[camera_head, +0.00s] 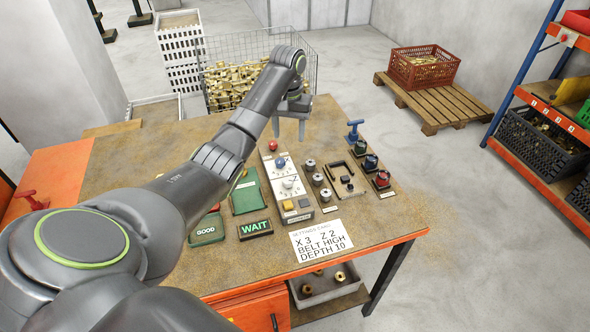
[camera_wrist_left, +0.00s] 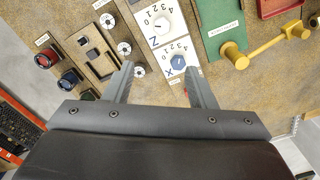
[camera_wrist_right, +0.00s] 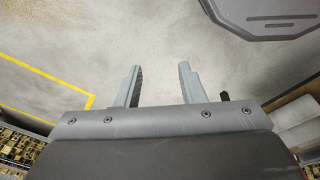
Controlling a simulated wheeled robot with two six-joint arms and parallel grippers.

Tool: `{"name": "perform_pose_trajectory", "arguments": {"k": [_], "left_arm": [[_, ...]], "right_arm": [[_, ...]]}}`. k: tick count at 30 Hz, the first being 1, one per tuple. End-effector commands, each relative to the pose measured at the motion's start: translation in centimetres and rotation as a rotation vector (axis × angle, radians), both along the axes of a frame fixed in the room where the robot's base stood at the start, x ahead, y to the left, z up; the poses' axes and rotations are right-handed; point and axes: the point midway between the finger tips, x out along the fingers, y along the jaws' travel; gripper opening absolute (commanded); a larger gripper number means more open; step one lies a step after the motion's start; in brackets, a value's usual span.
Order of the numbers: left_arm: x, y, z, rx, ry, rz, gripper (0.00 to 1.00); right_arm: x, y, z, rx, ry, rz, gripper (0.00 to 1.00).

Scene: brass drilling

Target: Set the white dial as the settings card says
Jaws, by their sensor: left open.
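The white dial, marked Z, sits on a pale control panel (camera_head: 283,176); the dial (camera_head: 288,184) also shows in the left wrist view (camera_wrist_left: 161,25). The blue dial, marked X (camera_wrist_left: 179,61), is beside it on the same panel. The white dial's exact pointer setting is too small to read surely. The settings card (camera_head: 320,241) reads X 3, Z 2, BELT HIGH, DEPTH 10. My left gripper (camera_head: 289,132) is open and empty above the table, beyond the panel's blue-dial end, touching neither dial. My right gripper (camera_wrist_right: 160,70) is open and empty, over bare floor.
Knobs (camera_head: 318,179), a black fixture (camera_head: 345,175) and several buttons stand right of the panel. A green pad (camera_head: 246,196) and the WAIT sign (camera_head: 255,229) are on its left. A wire cage of brass parts (camera_head: 235,85) stands behind the table.

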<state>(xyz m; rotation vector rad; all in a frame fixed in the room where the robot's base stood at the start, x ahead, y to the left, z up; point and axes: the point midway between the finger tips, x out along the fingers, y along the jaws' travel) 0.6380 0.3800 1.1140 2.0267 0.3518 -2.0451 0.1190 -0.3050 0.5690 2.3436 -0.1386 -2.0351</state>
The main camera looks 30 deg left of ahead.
Motion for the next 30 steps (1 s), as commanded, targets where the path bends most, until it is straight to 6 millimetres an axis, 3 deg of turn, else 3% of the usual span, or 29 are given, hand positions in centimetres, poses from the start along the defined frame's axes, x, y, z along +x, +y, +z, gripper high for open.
{"name": "perform_pose_trajectory", "arguments": {"k": [9, 12, 15, 21, 30], "left_arm": [[-0.1, 0.0, -3.9, 0.001, -0.001, -0.001, 0.51], [-0.1, 0.0, -5.0, 0.001, -0.001, -0.001, 0.51], [-0.1, 0.0, -6.2, 0.002, -0.002, -0.001, 0.51], [-0.2, -0.1, -9.8, 0.000, 0.004, 0.000, 0.51], [-0.2, -0.1, -15.4, 0.001, 0.001, -0.002, 0.51]], "right_arm": [[-5.5, 0.0, -4.0, 0.001, 0.077, -0.016, 0.36], [-5.4, 0.0, -5.1, 0.001, 0.075, -0.015, 0.36], [-3.9, 0.0, -6.3, 0.000, 0.056, -0.011, 0.36], [-1.4, -0.1, -4.6, -0.001, 0.016, -0.004, 0.36], [-3.2, -0.2, -4.0, -0.001, 0.042, -0.009, 0.36]]}}
